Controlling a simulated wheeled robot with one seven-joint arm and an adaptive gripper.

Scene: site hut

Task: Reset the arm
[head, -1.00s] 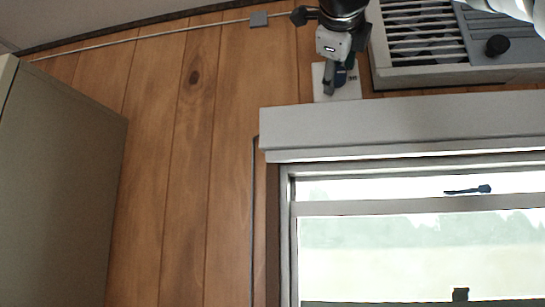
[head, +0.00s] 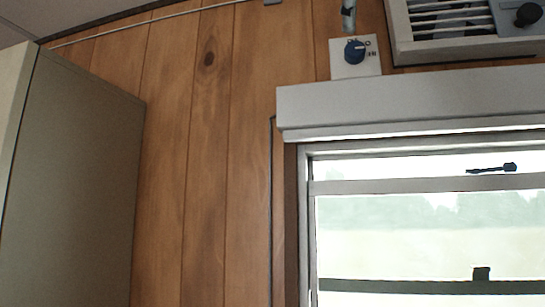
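A vented heater or air unit (head: 450,48) with a black knob is at the top right. Below it are a pale window head box (head: 400,104) and a window (head: 420,225). A tall cabinet (head: 75,180) stands at the left. Wood panelling (head: 205,170) between them is clear.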

